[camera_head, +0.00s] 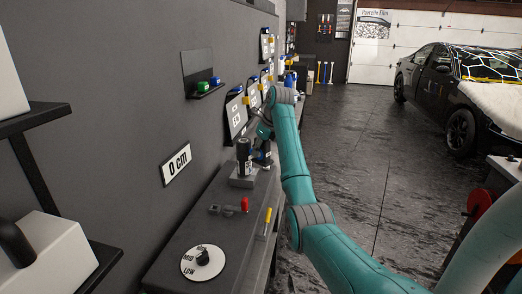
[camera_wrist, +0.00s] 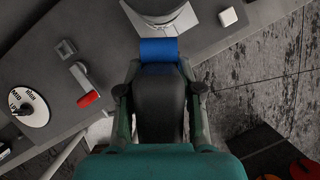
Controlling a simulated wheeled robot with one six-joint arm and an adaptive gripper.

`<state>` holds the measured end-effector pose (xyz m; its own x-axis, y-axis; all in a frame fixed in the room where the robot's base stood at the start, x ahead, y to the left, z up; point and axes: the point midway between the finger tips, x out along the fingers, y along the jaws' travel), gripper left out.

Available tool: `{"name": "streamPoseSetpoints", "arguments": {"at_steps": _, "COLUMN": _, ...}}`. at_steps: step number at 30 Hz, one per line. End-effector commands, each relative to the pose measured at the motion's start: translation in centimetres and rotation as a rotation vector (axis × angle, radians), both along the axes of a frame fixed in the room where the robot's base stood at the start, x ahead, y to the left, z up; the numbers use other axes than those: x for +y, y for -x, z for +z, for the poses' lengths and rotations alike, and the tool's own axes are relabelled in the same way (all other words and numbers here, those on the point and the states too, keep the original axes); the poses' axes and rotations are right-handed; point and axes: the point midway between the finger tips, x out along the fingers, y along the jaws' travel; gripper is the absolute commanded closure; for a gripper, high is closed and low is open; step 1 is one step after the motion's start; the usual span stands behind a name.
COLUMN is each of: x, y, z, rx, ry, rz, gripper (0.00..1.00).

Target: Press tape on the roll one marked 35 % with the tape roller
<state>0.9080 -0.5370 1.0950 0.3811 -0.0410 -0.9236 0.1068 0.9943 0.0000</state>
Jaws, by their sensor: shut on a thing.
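My gripper (camera_wrist: 160,90) is shut on the dark handle of the tape roller. The roller's blue head (camera_wrist: 158,50) points up in the wrist view, toward a pale curved piece (camera_wrist: 158,12) at the top edge; I cannot tell whether they touch. In the head view my gripper (camera_head: 264,132) is at the bench near the wall, partly hidden by my arm. A dark upright cylinder (camera_head: 243,150) stands on a grey block just left of it. Marked panels (camera_head: 236,115) lean at the wall, too small to read. I cannot make out a 35 % mark.
The dark bench (camera_head: 190,225) runs along the wall. On it are a round dial (camera_head: 203,262), a red-handled part (camera_head: 244,204) and a yellow tool (camera_head: 268,221). Open floor (camera_head: 350,150) lies to the right, with a black car (camera_head: 455,90) beyond.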

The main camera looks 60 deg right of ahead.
Motion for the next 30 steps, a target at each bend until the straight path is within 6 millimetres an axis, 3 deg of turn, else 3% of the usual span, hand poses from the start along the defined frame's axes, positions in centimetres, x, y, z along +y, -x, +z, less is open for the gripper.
{"name": "streamPoseSetpoints", "arguments": {"at_steps": 30, "x": -0.08, "y": -0.78, "z": 0.04, "rx": -0.001, "ry": 0.000, "rz": 0.000, "gripper": 1.00}}
